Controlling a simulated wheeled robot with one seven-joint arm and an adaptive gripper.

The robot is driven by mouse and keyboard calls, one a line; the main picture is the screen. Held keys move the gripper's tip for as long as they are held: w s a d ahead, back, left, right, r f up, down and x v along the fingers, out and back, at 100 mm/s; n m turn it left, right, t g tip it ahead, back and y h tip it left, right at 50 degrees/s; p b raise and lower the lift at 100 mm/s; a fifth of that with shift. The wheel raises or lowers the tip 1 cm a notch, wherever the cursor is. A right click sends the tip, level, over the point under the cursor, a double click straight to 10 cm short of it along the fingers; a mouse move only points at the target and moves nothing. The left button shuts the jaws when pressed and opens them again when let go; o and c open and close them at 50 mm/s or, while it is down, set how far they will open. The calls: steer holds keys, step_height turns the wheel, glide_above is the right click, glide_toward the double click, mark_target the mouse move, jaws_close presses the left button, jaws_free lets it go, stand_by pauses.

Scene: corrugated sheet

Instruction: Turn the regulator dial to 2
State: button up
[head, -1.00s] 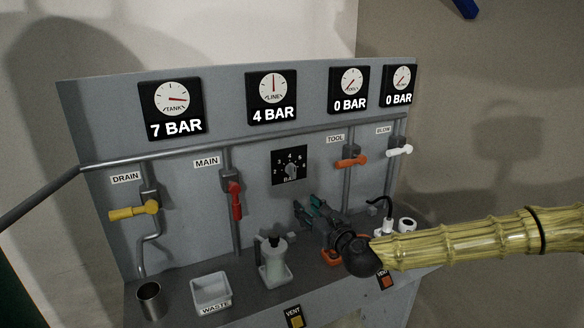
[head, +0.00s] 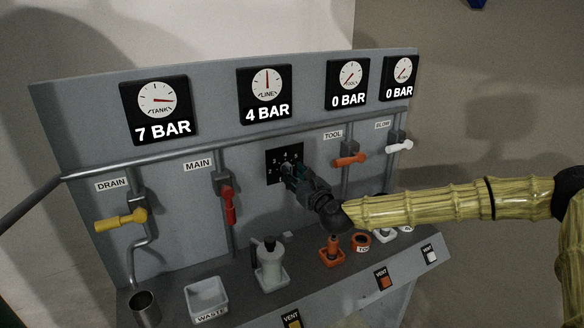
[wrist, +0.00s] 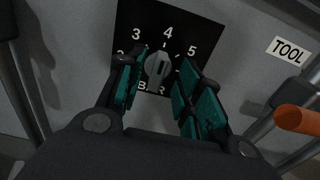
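The regulator dial (wrist: 158,68) is a grey knob on a black plate (wrist: 205,22) marked with numbers and "BAR" in the wrist view. The 3, 4 and 5 are readable; the 2 at left is partly hidden by a finger. The knob stands roughly upright, toward the 4. In the head view the dial plate (head: 273,160) is partly covered by my gripper (head: 292,172). In the wrist view my gripper (wrist: 158,82) is open, with one teal finger on each side of the knob and gaps visible. Whether a finger touches the knob cannot be told.
The red MAIN valve handle (head: 229,204) is left of the dial, and the orange TOOL handle (head: 349,160) is right. A grey bottle (head: 269,262), an orange fitting (head: 332,250) and a WASTE bin (head: 205,295) stand on the shelf below. The LINE gauge reads 4 BAR.

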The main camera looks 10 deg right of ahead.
steer(key=shift+p+x, duration=0.3)
steer(key=shift+x, duration=1)
steer(key=shift+s, duration=0.1)
steer(key=shift+f, duration=0.1)
jaws_close()
steer(key=shift+f+b, duration=0.1)
steer(key=shift+b, duration=0.3)
